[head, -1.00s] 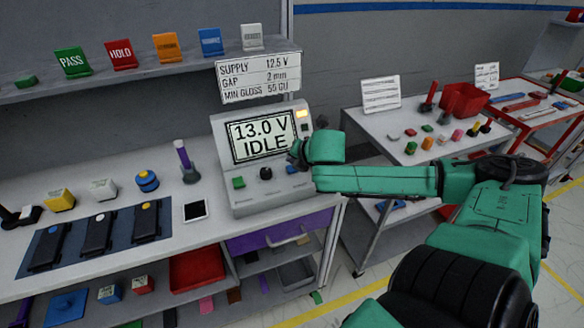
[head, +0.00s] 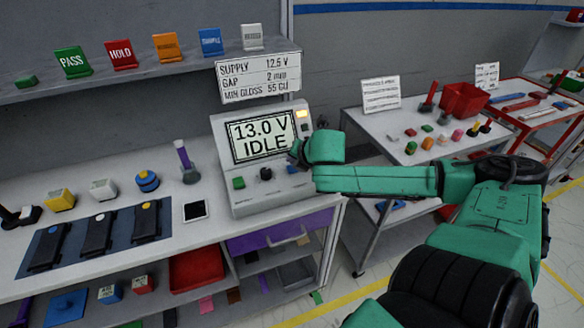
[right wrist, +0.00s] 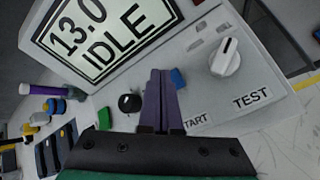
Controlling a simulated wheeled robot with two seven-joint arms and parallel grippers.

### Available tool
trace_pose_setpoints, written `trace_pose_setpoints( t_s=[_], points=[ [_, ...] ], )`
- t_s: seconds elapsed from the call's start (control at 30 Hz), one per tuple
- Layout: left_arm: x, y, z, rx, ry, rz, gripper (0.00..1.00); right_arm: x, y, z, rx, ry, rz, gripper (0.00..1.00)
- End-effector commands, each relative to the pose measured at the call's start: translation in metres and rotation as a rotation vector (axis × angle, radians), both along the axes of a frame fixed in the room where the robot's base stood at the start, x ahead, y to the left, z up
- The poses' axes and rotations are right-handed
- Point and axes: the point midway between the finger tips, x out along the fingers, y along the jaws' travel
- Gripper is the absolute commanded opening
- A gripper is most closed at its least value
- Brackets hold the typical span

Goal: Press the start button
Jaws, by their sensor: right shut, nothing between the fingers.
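The grey console (head: 243,203) stands on the bench, and its screen (head: 263,137) reads "13.0 V IDLE". Along its lower front are a green button (head: 239,183), a black knob (head: 266,173) and a blue button (head: 291,169). In the right wrist view the blue button (right wrist: 178,78) shows just right of my fingertips, above a partly hidden label (right wrist: 196,120) reading "TART". My right gripper (head: 296,151) is shut and empty, in front of the console's right side. In the wrist view its fingers (right wrist: 160,72) point at the panel; contact cannot be told. My left gripper is out of view.
A white TEST knob (right wrist: 226,57) sits right of the blue button. A side table (head: 375,131) with small parts is at the right. A shelf with coloured signs runs above the bench.

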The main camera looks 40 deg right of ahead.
Motion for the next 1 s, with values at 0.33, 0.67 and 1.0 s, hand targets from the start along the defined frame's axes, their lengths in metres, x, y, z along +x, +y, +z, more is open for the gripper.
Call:
trace_pose_setpoints(
  t_s=[0.33,0.67,1.0],
  points=[
    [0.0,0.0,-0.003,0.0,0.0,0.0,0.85,0.0,0.0,-0.008,-0.001,-0.001,-0.001,0.0],
    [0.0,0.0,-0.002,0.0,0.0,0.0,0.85,0.0,0.0,-0.009,0.0,0.0,0.0,0.0],
    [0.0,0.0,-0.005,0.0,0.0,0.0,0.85,0.0,0.0,-0.013,0.0,0.0,0.0,0.0]
  ],
)
